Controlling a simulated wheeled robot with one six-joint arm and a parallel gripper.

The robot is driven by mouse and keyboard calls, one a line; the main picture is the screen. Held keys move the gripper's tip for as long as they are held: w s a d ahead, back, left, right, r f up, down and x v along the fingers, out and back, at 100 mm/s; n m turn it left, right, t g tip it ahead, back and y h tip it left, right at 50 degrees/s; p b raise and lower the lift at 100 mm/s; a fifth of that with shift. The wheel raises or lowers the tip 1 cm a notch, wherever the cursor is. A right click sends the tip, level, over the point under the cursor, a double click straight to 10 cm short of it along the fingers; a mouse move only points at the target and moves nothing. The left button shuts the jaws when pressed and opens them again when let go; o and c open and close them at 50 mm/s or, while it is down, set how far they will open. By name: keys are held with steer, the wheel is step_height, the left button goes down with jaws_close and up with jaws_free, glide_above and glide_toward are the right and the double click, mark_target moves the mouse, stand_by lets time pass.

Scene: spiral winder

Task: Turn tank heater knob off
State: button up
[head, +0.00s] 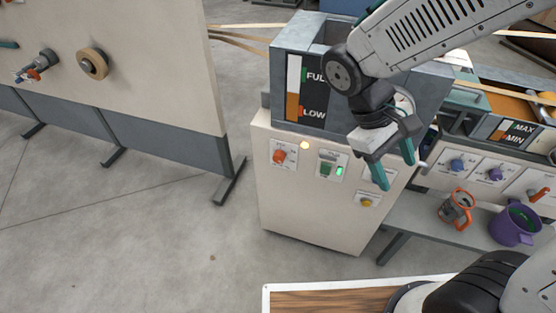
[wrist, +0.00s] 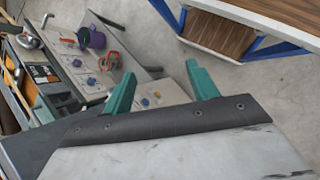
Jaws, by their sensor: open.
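A cream cabinet (head: 310,222) stands in the middle of the head view under a grey tank (head: 290,43) with a FULL/LOW gauge. On its front left is an orange-red knob (head: 279,156) on a white plate, its label too small to read. A lit yellowish lamp (head: 304,145) is beside it. A green switch (head: 325,169) with a lit green light is to its right. My gripper (head: 394,168) is open and empty, in front of the cabinet's right side, apart from the knob. Its two teal fingers also show in the wrist view (wrist: 160,70).
A yellow button (head: 365,201) is low on the cabinet. A large panel (head: 110,60) stands at left. Open floor lies between it and the cabinet.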

steer(key=w+a+f+n+t+h, duration=0.3)
steer(key=w+f+n+h, duration=0.3)
steer(key=w+f, duration=0.15)
steer(key=n+t+y, duration=0.6)
steer(key=n+t, duration=1)
steer(key=t, duration=0.2)
glide_toward(278, 159)
steer(key=w, duration=0.2)
steer(key=x, duration=0.6)
steer(key=shift+w+d, duration=0.25)
steer(key=shift+d, duration=0.15)
steer(key=shift+w+d, duration=0.2)
steer(key=shift+w, duration=0.25)
steer(key=shift+c, duration=0.3)
